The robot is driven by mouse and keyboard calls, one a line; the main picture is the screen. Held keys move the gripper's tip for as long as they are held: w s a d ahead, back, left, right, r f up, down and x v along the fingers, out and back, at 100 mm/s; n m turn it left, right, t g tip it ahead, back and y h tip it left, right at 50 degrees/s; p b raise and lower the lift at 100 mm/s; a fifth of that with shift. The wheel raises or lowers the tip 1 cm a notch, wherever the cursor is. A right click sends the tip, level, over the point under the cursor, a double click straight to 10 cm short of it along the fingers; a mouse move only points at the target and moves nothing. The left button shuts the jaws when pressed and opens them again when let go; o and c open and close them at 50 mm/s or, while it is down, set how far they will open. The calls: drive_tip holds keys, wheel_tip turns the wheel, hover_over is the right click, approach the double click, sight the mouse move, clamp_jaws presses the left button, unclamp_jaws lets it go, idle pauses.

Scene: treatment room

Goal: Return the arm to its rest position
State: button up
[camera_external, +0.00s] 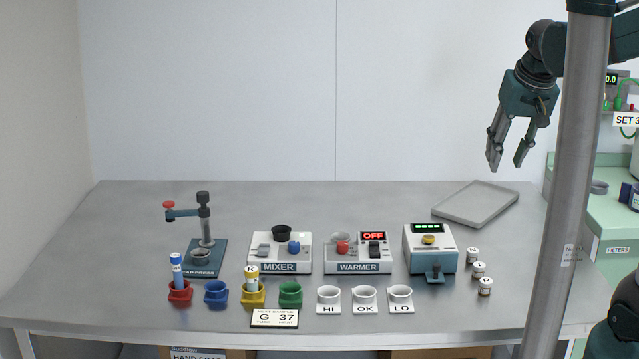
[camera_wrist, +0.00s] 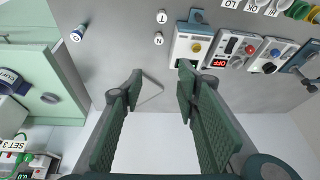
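My gripper (camera_external: 508,160) hangs high above the right side of the table, over the grey tray (camera_external: 475,204) and well clear of it, fingers pointing down. Its fingers are apart with nothing between them. In the wrist view my gripper (camera_wrist: 160,85) also shows two spread green fingers and an empty gap. My arm reaches in from the upper right, partly behind a grey pole.
The table (camera_external: 350,205) carries a cap press (camera_external: 204,250), a mixer (camera_external: 280,253), a warmer (camera_external: 358,254), a meter box (camera_external: 430,248), colored holders with two tubes, white cups and small vials. The pole (camera_external: 570,180) stands in front at right. A green cabinet (camera_external: 600,220) is beyond it.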

drive_tip(key=s+d+f+m+t+h, duration=0.1)
drive_tip(key=s+d+f+t, duration=0.1)
drive_tip(key=s+d, duration=0.8)
drive_tip(key=shift+d+f+t, duration=0.25)
drive_tip(key=shift+d+t, duration=0.15)
drive_tip(key=shift+d, duration=0.65)
drive_tip(key=shift+s, duration=0.1)
idle(1.9)
